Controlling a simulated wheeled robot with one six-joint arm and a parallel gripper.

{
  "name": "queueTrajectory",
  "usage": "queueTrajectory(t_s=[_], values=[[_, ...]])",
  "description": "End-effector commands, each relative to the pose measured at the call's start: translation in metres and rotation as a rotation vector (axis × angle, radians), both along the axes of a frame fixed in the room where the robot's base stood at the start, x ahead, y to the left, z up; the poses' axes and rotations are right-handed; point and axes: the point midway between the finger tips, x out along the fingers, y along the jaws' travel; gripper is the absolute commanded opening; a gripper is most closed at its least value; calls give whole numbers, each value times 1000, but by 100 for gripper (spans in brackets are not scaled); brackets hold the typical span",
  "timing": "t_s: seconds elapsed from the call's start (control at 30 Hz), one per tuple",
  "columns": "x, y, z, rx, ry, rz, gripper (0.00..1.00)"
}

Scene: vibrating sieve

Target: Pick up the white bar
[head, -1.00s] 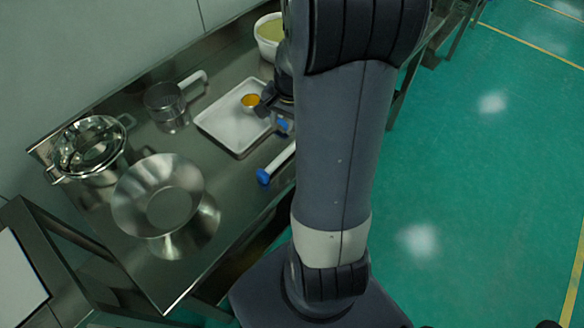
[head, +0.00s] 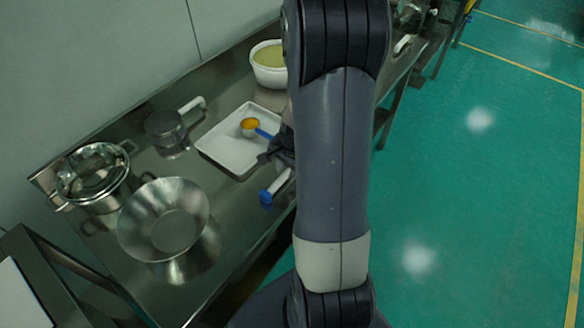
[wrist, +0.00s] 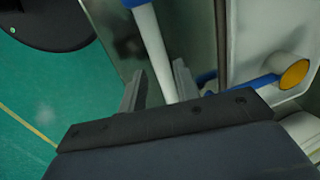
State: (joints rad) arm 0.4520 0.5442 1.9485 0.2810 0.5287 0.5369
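The white bar (head: 278,185) with a blue end lies on the steel table, in front of the white tray; my arm hides its right part. In the wrist view the bar (wrist: 155,50) runs down from its blue end at the top and passes between my gripper's fingers. My gripper (wrist: 158,72) is open, with a finger on each side of the bar and visible gaps. Whether the fingers reach down to the bar's height I cannot tell. In the head view the gripper is mostly hidden behind my arm.
The white tray (head: 213,151) holds a scoop of orange material (head: 250,126) with a blue handle, close beside my gripper. A white bowl (head: 268,75) stands farther back.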

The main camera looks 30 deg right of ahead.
Motion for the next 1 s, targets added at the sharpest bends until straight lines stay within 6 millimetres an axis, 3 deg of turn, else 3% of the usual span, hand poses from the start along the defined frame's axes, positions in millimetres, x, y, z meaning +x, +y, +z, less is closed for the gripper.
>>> queueTrajectory(t_s=[0.23, 0.57, 0.9, 1.0], values=[[5, 2, -28, 1, 3, 0, 31], [7, 2, -32, -1, -1, 1, 31], [7, 2, -31, -1, 0, 1, 3], [7, 2, -31, -1, -1, 1, 1]])
